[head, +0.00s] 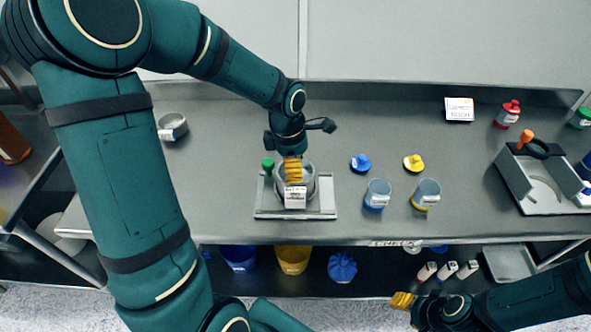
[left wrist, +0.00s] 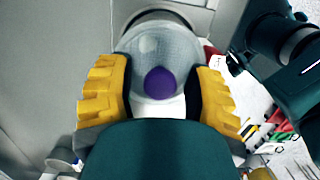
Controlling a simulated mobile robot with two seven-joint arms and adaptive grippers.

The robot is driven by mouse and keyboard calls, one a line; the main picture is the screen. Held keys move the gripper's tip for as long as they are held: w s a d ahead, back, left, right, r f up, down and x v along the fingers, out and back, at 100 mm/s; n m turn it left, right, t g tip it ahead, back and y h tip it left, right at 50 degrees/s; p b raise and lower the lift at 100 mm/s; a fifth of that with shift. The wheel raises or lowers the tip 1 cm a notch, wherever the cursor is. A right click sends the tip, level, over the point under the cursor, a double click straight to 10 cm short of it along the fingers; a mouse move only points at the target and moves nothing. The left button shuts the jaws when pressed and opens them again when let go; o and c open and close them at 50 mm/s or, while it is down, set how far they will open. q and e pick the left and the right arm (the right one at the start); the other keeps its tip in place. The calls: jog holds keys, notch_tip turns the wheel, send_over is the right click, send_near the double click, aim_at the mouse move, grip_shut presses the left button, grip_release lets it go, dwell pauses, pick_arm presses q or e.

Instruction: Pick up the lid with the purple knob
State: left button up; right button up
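In the left wrist view, a purple knob (left wrist: 160,83) sits on a round grey, mesh-like lid or sifter top (left wrist: 146,45). My left gripper (left wrist: 163,70) is open, with its yellow fingers apart on either side of the knob, and I see a gap between them and the knob. In the head view, my left gripper (head: 294,180) points down over a round grey container (head: 310,186) on a metal stand (head: 263,204). The gripper hides the purple knob there. My right gripper (head: 402,301) is low at the right, away from the table; its opening is unclear.
A blue-knobbed lid (head: 361,163) and a yellow-knobbed lid (head: 413,163) lie to the right, behind a blue jar (head: 377,194) and a yellow jar (head: 426,194). A green-topped item (head: 268,165) is close left of the gripper. A metal tray (head: 515,185) stands further right.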

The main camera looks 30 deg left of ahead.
pick_arm(q)
grip_shut()
